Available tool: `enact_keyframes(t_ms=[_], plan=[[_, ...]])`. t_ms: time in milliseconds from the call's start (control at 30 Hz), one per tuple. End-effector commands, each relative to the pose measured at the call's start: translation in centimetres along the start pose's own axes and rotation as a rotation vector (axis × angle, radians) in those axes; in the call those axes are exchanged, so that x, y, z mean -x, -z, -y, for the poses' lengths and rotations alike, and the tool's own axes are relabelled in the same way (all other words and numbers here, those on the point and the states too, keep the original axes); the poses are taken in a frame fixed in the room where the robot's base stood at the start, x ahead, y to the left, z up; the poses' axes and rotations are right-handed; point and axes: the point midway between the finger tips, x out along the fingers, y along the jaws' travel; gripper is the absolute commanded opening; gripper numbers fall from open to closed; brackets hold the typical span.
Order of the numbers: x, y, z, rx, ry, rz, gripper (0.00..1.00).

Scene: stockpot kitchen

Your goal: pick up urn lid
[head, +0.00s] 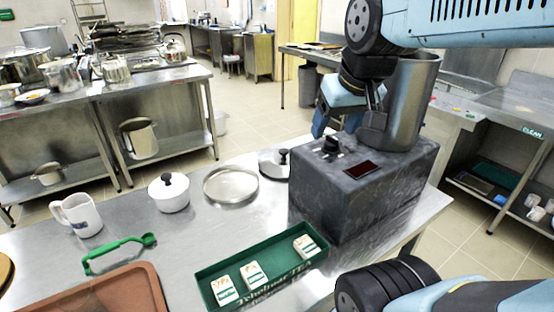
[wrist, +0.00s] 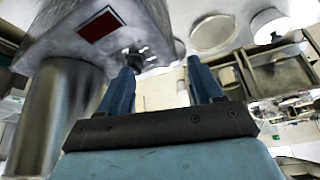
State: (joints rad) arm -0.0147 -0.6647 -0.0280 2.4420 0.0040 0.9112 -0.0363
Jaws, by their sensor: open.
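A silver lid with a black knob, which looks like the urn lid (head: 270,167), lies on the steel counter. It is partly hidden behind the dark grey urn base in the head view. In the wrist view a pale edge of it (wrist: 180,50) shows beside the base. My gripper (head: 338,118) is open and empty above the back of the urn base, to the right of the lid and apart from it. Its two blue fingers (wrist: 162,75) show spread in the wrist view. A steel cylinder (head: 412,100) stands on the urn base (head: 345,205).
A round shallow tray (head: 231,186) and a white lidded pot (head: 168,196) stand left of the lid. A white mug (head: 82,217), green scoop (head: 120,248), brown tray (head: 105,290) and green tea box (head: 210,272) are nearer. The urn base and cylinder stand close to my gripper.

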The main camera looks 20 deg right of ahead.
Motion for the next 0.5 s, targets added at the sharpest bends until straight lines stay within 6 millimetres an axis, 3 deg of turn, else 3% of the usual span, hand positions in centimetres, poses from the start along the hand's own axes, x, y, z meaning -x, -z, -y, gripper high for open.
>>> enact_keyframes(t_ms=[267,500], plan=[[-2.6,6.8,-0.4,0.041,0.029,0.101,0.65],[-6.2,12.4,-0.8,0.078,0.045,0.184,0.65]])
